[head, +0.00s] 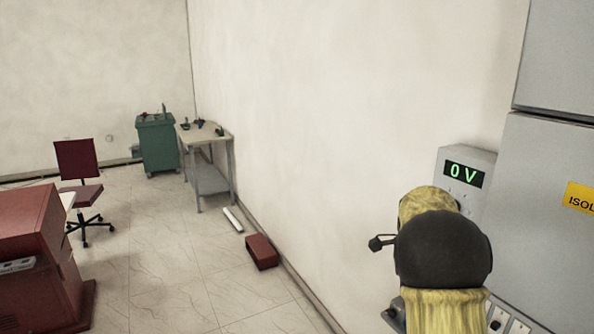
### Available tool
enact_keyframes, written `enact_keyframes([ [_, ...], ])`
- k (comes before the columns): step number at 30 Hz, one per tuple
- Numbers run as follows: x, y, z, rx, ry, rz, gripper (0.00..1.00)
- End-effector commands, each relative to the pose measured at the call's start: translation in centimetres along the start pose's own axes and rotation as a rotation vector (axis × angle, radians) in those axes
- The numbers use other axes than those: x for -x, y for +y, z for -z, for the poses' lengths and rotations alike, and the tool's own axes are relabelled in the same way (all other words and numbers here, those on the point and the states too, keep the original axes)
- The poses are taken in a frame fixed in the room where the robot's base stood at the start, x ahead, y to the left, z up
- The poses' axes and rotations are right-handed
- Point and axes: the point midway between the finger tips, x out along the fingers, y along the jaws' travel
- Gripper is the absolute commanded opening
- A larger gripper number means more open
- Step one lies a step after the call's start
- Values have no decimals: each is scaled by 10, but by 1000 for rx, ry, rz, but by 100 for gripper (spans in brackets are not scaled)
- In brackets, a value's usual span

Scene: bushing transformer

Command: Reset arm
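My arm shows at the lower right as a yellow sleeve with a rounded black joint. It stands in front of a grey panel with a green "0 V" display (464,174). I cannot make out my gripper or its fingers. A small dark knob-like part sticks out to the left of the black joint; I cannot tell what it belongs to.
A tall grey cabinet (545,170) with a yellow label stands close at the right. A red box (261,252) lies on the floor by the wall. A workbench (207,136), a green cabinet (158,145), a chair (77,160) and a red console (30,250) stand left. The middle floor is clear.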

Motion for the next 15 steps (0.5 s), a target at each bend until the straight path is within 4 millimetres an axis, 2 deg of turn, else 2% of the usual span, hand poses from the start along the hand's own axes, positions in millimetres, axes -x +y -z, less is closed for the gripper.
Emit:
enact_keyframes([
  [8, -27, 55, -39, 475, 2, 96, 31],
  [15, -50, 112, -77, 913, 58, 177, 31],
])
